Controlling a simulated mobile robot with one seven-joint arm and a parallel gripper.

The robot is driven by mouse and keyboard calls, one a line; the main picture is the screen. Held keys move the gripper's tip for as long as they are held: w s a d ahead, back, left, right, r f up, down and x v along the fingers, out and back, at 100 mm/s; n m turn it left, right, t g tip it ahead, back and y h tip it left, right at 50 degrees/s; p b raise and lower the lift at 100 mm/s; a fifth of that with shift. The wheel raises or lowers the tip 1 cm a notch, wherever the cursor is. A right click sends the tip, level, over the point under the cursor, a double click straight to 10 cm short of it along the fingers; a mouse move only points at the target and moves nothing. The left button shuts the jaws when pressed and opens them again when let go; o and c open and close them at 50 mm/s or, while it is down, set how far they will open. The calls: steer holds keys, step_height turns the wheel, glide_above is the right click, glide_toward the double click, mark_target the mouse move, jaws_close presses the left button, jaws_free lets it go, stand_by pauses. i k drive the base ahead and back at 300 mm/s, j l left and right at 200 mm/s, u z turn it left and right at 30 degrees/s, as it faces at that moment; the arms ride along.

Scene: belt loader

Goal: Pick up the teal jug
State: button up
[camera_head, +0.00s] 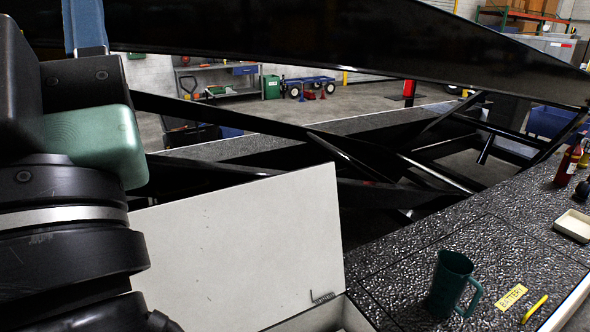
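The teal jug (449,286) stands upright on the dark speckled deck at the lower right, its handle toward the right. It looks open at the top and nothing is touching it. Black and green parts of my own arm fill the left edge of the view, well apart from the jug. My gripper's fingertips do not show.
A yellow label marked "BATTERY" (511,297) and a yellow stick-like item (534,309) lie right of the jug. A cream tray (574,225) and a red bottle (568,163) are farther back. A raised white lid (240,245) stands left of it; black beams cross behind.

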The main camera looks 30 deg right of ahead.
mark_target(454, 270)
steer(key=l+z, duration=0.15)
steer(key=z, duration=0.35)
steer(key=l+z, duration=0.2)
steer(key=z, duration=0.3)
steer(key=l+z, duration=0.15)
steer(key=z, duration=0.35)
steer(key=i+l, duration=0.2)
